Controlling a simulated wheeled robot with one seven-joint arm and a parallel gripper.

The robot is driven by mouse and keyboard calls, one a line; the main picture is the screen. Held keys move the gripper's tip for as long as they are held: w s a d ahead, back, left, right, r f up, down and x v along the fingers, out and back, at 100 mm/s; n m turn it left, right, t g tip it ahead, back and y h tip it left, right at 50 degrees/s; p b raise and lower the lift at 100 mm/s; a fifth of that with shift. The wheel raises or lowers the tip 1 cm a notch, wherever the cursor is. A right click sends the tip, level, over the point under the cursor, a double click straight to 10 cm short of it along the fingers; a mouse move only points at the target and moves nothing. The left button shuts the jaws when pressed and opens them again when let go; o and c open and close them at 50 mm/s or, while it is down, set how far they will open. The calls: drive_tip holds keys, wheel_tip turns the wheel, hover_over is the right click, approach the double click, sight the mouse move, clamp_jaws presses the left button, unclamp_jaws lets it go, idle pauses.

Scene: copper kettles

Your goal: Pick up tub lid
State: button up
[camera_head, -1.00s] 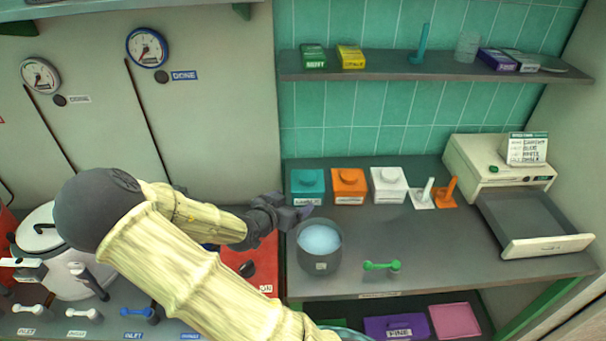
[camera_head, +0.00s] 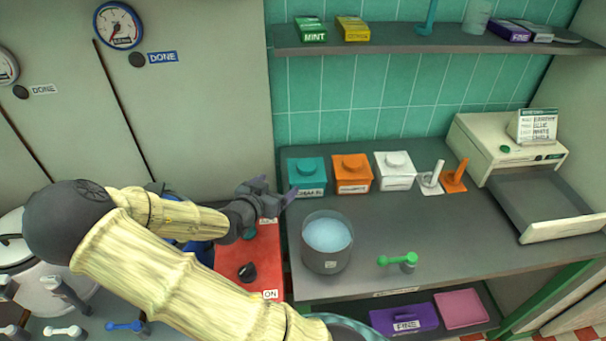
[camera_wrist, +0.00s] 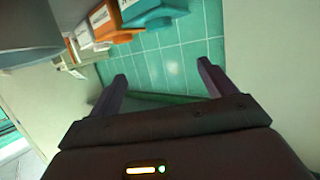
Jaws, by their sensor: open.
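Three square tubs stand in a row on the counter against the tiles: a teal tub (camera_head: 309,189), an orange tub (camera_head: 352,187) and a white tub (camera_head: 396,183). In the wrist view my fingers (camera_wrist: 162,75) point at the tiles. The teal tub (camera_wrist: 155,14) and orange tub (camera_wrist: 112,26) show sideways at the top there.
A dark pot of pale blue liquid (camera_head: 327,252) stands in front of the teal tub. A drawer (camera_head: 560,229) juts out at right. A shelf (camera_head: 400,40) hangs above.

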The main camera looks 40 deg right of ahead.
sight(295, 183)
drive_tip(key=shift+w+f+b, duration=0.35)
drive_tip(key=shift+f, duration=0.45)
drive_tip(key=shift+p+x, duration=0.8)
drive_tip(key=shift+x, duration=5.25)
